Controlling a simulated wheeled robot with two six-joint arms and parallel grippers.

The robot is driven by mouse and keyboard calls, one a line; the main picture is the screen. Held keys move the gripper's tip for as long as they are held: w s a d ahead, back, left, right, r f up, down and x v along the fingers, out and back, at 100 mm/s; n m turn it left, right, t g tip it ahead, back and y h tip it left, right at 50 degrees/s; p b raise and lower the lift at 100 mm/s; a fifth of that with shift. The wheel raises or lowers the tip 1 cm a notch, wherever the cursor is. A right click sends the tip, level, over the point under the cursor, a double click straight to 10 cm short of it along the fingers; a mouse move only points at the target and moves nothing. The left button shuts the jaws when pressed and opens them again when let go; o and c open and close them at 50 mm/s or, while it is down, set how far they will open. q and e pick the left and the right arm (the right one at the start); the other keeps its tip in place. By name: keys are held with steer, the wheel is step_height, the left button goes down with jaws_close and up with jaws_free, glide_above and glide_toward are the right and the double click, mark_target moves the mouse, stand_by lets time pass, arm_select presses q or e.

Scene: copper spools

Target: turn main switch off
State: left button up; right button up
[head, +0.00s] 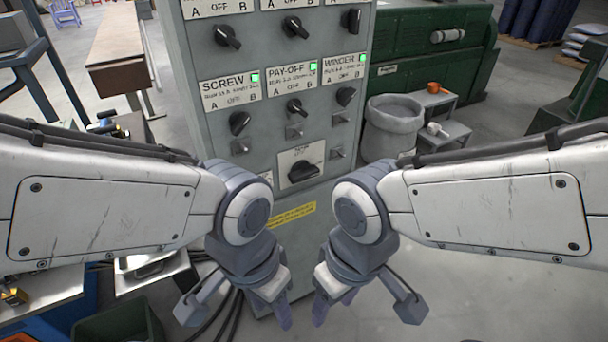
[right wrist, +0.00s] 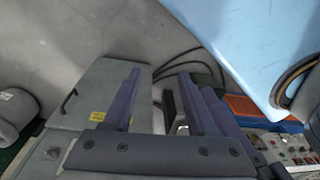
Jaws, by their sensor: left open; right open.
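The grey control cabinet (head: 228,160) stands in front of me in the head view. A large black rotary knob on a white plate (head: 304,171), low on its panel, looks like the main switch; its label is too small to read. The knob shows between my two arms. My left gripper (head: 237,314) is open and empty, pointing down, lower in the picture than the knob. My right gripper (head: 365,312) is likewise open and empty, apart from the knob. Its spread fingers also show in the right wrist view (right wrist: 163,95); the knob cannot be made out there.
Smaller knobs labelled SCREW (head: 239,122), PAY-OFF (head: 297,108) and WINDER (head: 345,95) sit above, with green lamps lit. A yellow label (head: 291,215) is below. A grey bin (head: 392,125) and small step stool (head: 445,133) stand right. Cables lie on the floor.

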steer(key=w+a+f+m+t+y+b, duration=0.1)
steer(key=w+f+m+t+b, duration=0.4)
steer(key=w, duration=0.6)
steer(key=m+t+y+b, duration=0.6)
steer(key=m+t+b, duration=0.45)
steer(key=m, duration=0.35)
glide_toward(307, 178)
steer(key=p+x, duration=0.1)
steer(key=x, duration=0.8)
steer(key=shift+a+r, duration=0.1)
jaws_close()
